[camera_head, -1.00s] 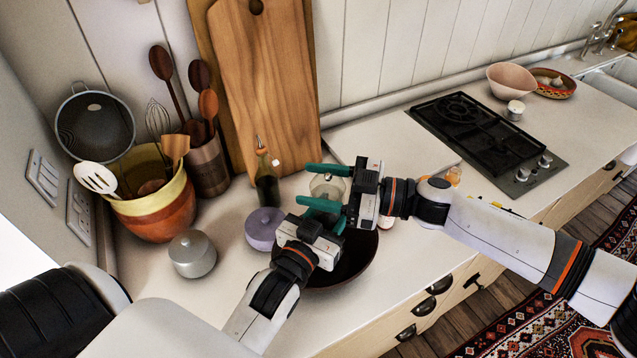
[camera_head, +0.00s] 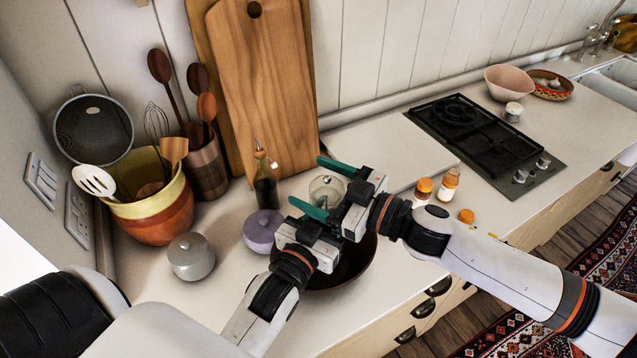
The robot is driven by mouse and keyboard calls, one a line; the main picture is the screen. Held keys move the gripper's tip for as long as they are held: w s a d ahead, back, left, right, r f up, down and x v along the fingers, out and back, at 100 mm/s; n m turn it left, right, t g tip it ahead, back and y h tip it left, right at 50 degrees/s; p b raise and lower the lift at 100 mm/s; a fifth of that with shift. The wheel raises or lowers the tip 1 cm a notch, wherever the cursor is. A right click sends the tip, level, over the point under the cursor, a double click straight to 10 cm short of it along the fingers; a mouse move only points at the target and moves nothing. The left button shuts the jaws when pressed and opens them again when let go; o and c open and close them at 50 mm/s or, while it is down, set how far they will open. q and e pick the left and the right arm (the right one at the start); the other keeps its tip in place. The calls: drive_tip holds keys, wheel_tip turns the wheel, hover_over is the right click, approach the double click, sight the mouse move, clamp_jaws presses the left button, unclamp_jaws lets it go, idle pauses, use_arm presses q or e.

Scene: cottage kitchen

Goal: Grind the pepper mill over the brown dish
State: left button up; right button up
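The brown dish (camera_head: 352,272) is a wide, dark bowl on the counter, partly covered by my grippers. My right gripper (camera_head: 315,184) is above its far side, its two teal fingers spread apart and pointing left. A clear, rounded glass piece with a small knob (camera_head: 327,190) shows between these fingers; I cannot tell whether it is part of the pepper mill or a jar behind. My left gripper (camera_head: 322,232) is just below, close against the right one, over the dish's left part. Its fingers are hidden. I cannot clearly make out the mill's body.
A lilac pot (camera_head: 262,231), a grey lidded pot (camera_head: 191,257) and an oil bottle (camera_head: 265,186) stand to the left. Orange-capped bottles (camera_head: 423,191) are behind my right arm. The stove (camera_head: 475,135) is farther right. The counter's front-left is clear.

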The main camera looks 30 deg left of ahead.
drive_tip(key=shift+d, duration=0.1)
drive_tip(key=d, duration=1.1)
drive_tip(key=shift+d, duration=0.4)
drive_tip(key=shift+s, duration=0.15)
drive_tip(key=a+m+t, duration=0.1)
drive_tip(key=a, duration=0.2)
drive_tip(key=a+m+t, duration=0.1)
drive_tip(key=a+m, duration=0.1)
drive_tip(key=a, duration=0.2)
drive_tip(key=a+m+t, duration=0.2)
drive_tip(key=a, duration=0.1)
drive_tip(key=shift+w+a+f+h, duration=0.15)
drive_tip(key=shift+w+a+h, duration=0.05)
drive_tip(key=shift+a+h, duration=0.1)
idle(0.4)
drive_tip(key=c, duration=1)
